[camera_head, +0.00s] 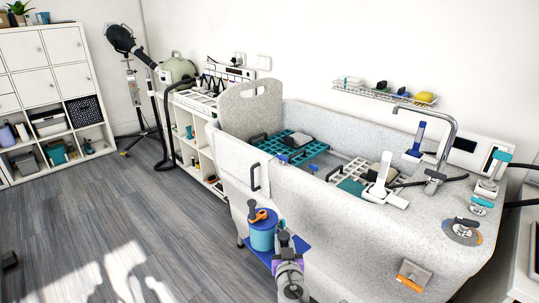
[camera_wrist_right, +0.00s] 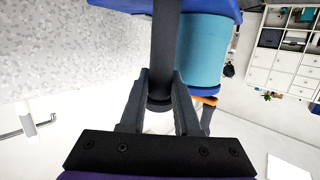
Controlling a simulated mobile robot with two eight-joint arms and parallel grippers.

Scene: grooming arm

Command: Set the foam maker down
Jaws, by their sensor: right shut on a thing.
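The foam maker appears to be the teal tank (camera_head: 263,238) with a blue top, an orange part and a dark grey stem, above a blue plate (camera_head: 258,254). It looks upright beside the tub's outer wall. My right gripper (camera_head: 286,252) is at its near right side, shut on a dark grey upright handle (camera_wrist_right: 163,50). In the right wrist view the teal tank (camera_wrist_right: 202,50) is just right of the handle. I cannot tell whether the blue plate belongs to the foam maker or is a shelf under it. My left gripper is not in view.
The speckled grooming tub (camera_head: 375,240) fills the right side, with teal grates (camera_head: 300,152), a tap (camera_head: 440,150) and bottles on its rim. A black handle (camera_head: 255,178) sticks out of its side. White shelves (camera_head: 45,75) stand far left.

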